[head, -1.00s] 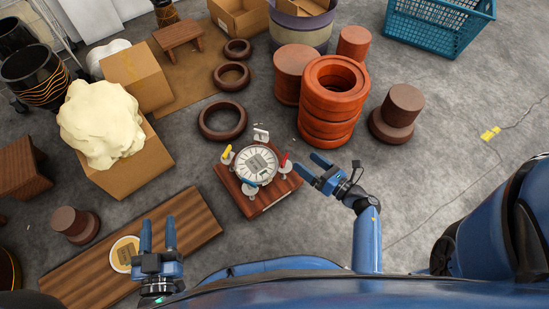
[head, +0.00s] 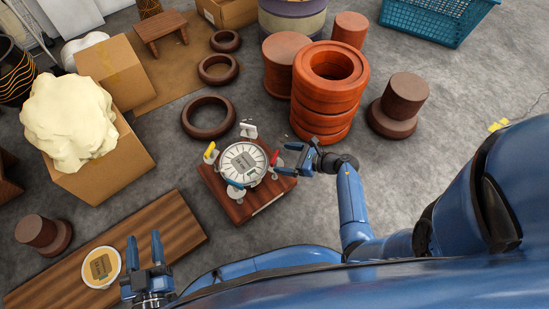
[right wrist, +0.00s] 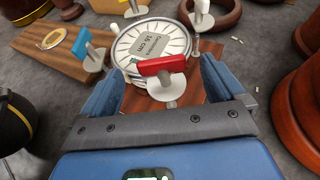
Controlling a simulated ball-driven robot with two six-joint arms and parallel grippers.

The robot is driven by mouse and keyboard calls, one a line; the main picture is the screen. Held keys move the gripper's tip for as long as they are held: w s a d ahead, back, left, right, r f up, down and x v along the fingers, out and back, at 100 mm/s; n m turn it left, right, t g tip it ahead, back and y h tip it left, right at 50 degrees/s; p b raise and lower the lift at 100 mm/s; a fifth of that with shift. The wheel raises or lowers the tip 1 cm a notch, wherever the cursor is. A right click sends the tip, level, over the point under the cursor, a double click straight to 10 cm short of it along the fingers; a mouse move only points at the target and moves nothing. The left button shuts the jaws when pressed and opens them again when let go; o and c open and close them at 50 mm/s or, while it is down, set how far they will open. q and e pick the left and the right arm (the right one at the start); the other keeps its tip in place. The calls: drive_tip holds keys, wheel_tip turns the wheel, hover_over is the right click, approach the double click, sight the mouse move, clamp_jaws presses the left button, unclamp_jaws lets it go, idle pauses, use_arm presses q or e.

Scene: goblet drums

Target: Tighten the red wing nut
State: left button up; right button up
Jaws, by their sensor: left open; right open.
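The red wing nut (right wrist: 162,65) sits on a post with a pale round base at the near edge of the round dial (right wrist: 150,42) in the right wrist view. In the head view the red wing nut (head: 275,158) is at the dial's right side. My right gripper (head: 293,158) is open, its fingers (right wrist: 160,85) to either side of the red wing nut with gaps visible; whether they touch it I cannot tell. Yellow (head: 209,151), blue (head: 235,184) and white (head: 248,128) wing nuts surround the dial. My left gripper (head: 145,254) is open and empty.
The dial rests on a square wooden base (head: 259,206) on the concrete floor. Stacked orange rings (head: 321,120) stand just behind my right gripper. A long wooden board (head: 172,232) with a round yellow-faced disc (head: 101,267) lies at left. Dark rings (head: 207,117) lie behind the dial.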

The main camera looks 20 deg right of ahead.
sight(276, 157)
drive_tip(key=shift+b+x, duration=0.85)
drive_tip(key=shift+x, duration=1.6)
drive_tip(key=c, duration=1)
drive_tip(key=shift+o, duration=0.2)
